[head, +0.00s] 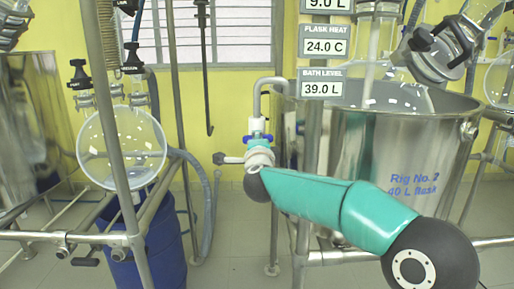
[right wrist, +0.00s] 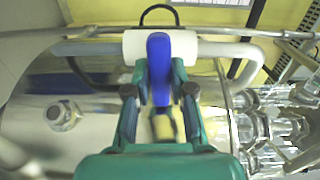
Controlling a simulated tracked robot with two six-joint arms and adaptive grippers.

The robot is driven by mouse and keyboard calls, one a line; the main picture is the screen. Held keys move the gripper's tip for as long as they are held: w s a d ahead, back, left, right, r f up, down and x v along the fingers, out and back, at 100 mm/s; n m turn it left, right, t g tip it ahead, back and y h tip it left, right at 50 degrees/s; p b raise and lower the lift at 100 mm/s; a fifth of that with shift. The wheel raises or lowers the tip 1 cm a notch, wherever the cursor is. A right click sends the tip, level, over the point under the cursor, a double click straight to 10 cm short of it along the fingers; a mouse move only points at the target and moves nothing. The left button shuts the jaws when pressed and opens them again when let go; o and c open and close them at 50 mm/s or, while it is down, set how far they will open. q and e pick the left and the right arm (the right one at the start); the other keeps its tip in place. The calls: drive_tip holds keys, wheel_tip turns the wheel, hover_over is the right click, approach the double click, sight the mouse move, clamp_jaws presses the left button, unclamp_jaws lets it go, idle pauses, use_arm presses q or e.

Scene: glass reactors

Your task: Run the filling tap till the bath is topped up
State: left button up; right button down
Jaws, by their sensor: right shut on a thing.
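The filling tap has a blue handle (head: 251,138) under a white fitting on a bent grey pipe (head: 257,97), which hooks over the rim of the bath. The bath (head: 400,150) is a large steel vessel marked "Rig No. 2 40 L flask". The bath level display (head: 324,88) reads 39.0 L. My right gripper (right wrist: 159,75) is shut on the blue handle (right wrist: 158,50), which stands upright between its fingers in the right wrist view. In the head view this gripper (head: 257,147) is at the tap, partly hidden by its own arm. My left gripper is out of view. The water inside the bath cannot be seen.
A flask heat display (head: 325,46) reads 24.0 C. A round glass flask (head: 121,148) hangs in a metal frame at the left, above a blue drum (head: 150,245). Steel poles stand close around the tap. Some floor (head: 235,235) is clear between the rigs.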

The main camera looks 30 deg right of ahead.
drive_tip(key=shift+d+f+m, duration=0.1)
drive_tip(key=shift+d+m, duration=0.05)
drive_tip(key=shift+m, duration=0.25)
drive_tip(key=c, duration=1)
unclamp_jaws()
drive_tip(key=shift+s, duration=0.1)
drive_tip(key=v, duration=1.2)
drive_tip(key=shift+f, duration=0.15)
